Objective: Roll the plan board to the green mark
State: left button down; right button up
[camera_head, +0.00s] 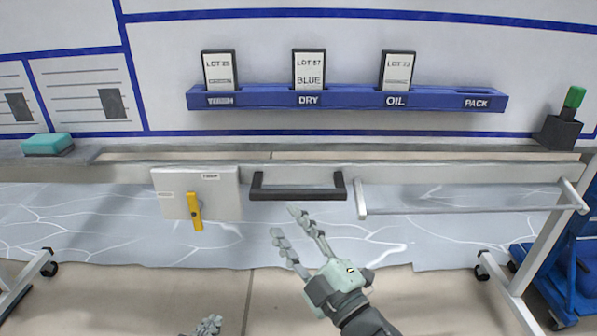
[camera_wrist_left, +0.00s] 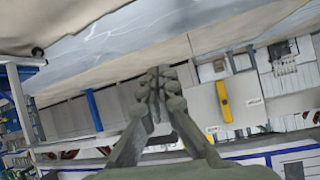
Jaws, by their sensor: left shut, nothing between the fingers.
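The plan board (camera_head: 290,40) is a white panel with blue lines on a wheeled stand with a white front rail. A black handle (camera_head: 298,193) is fixed to the rail. My right gripper (camera_head: 290,220) is open and empty, just below the handle and not seen touching it. My left gripper (camera_head: 212,320) is at the bottom edge, apart from the board. In the left wrist view its fingertips (camera_wrist_left: 157,80) are together with nothing between them. Casters show at the left (camera_head: 48,268) and right (camera_head: 482,272). I see no green mark on the floor.
A white box (camera_head: 225,190) with a yellow lever (camera_head: 195,211) is left of the handle; a pale bar (camera_head: 460,207) is to its right. A blue rack (camera_head: 350,98) holds three lot cards. A blue cart (camera_head: 570,270) stands at the right. The floor below the board looks clear.

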aim_at(300, 197)
jog(key=w+f+n+h+p, duration=0.1)
jog(key=w, duration=0.4)
jog(key=w+d+f+n+h+p, duration=0.1)
jog(key=w+n+h, duration=0.1)
jog(key=w, duration=0.3)
jog(key=w+f+n+h+p, duration=0.1)
jog(key=w+f, duration=0.1)
jog(key=w, duration=0.3)
jog(key=shift+w+d+g+h, duration=0.1)
jog(key=shift+d+g+h, duration=0.2)
jog(key=shift+h, duration=0.1)
jog(key=shift+w+a, duration=0.15)
jog(key=shift+w, duration=0.2)
pick_arm(q)
jog(key=s+a+f+g+y, duration=0.1)
jog(key=s+a+f+g, duration=0.3)
jog(key=s, duration=0.3)
jog(key=s+a+f+n+g+y, duration=0.1)
jog(key=s+a+f+g+y, duration=0.1)
jog(key=s+a+f+g, duration=0.2)
jog(key=s+a+f, duration=0.1)
jog(key=s+f, duration=0.1)
jog(key=s, duration=0.1)
jog(key=shift+s+a+f+g, duration=0.25)
jog(key=shift+f+g, duration=0.05)
pick_arm(e)
jog(key=shift+c, duration=0.3)
grip_shut()
